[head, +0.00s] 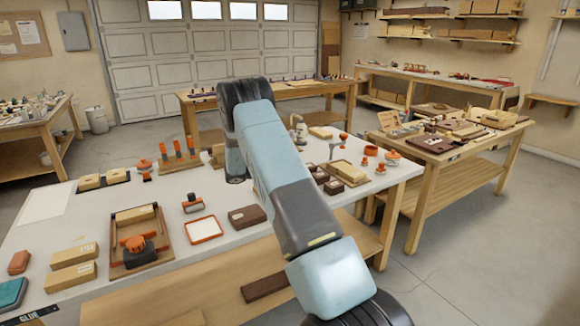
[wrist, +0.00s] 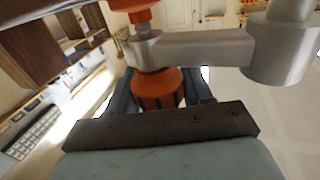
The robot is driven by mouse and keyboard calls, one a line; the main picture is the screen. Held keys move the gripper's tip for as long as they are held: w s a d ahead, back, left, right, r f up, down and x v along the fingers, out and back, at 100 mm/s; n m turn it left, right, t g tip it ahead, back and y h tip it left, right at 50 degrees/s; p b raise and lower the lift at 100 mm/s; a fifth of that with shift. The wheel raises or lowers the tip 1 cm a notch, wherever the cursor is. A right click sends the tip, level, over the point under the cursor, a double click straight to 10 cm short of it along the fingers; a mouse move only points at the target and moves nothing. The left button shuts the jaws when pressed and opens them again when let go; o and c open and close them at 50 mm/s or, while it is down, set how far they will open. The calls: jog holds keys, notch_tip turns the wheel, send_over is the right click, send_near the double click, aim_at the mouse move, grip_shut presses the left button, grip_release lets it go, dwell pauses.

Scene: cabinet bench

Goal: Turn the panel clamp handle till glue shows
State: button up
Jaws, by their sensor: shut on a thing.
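In the wrist view, the orange clamp handle (wrist: 158,84) sits between the two dark fingers of my gripper (wrist: 161,96), which is shut on it. A grey metal clamp arm (wrist: 195,50) crosses just beyond the handle, with a thick round end at right. Another orange clamp part (wrist: 134,8) shows at the top edge. A dark brown wooden panel (wrist: 30,50) stands at upper left. I cannot make out any glue on it. In the head view, my arm covers the gripper and the handle in it.
The white bench (head: 100,205) holds wood blocks, a framed tray (head: 120,262) with an orange knob, a small orange-rimmed tray (head: 203,230) and several orange-topped tools (head: 178,148). More dark blocks (head: 345,172) lie right of my arm. A wooden side table (head: 430,150) stands at right.

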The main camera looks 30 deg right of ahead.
jog(key=shift+a+r+m+g+y, duration=0.15)
jog(key=shift+m+g+y, duration=0.45)
jog(key=shift+m+g, duration=0.65)
jog(key=shift+g, duration=0.45)
jog(key=o, duration=0.8)
jog(key=shift+c, duration=0.2)
jog(key=shift+o, duration=1.1)
jog(key=shift+s, duration=0.1)
jog(key=v, duration=1.4)
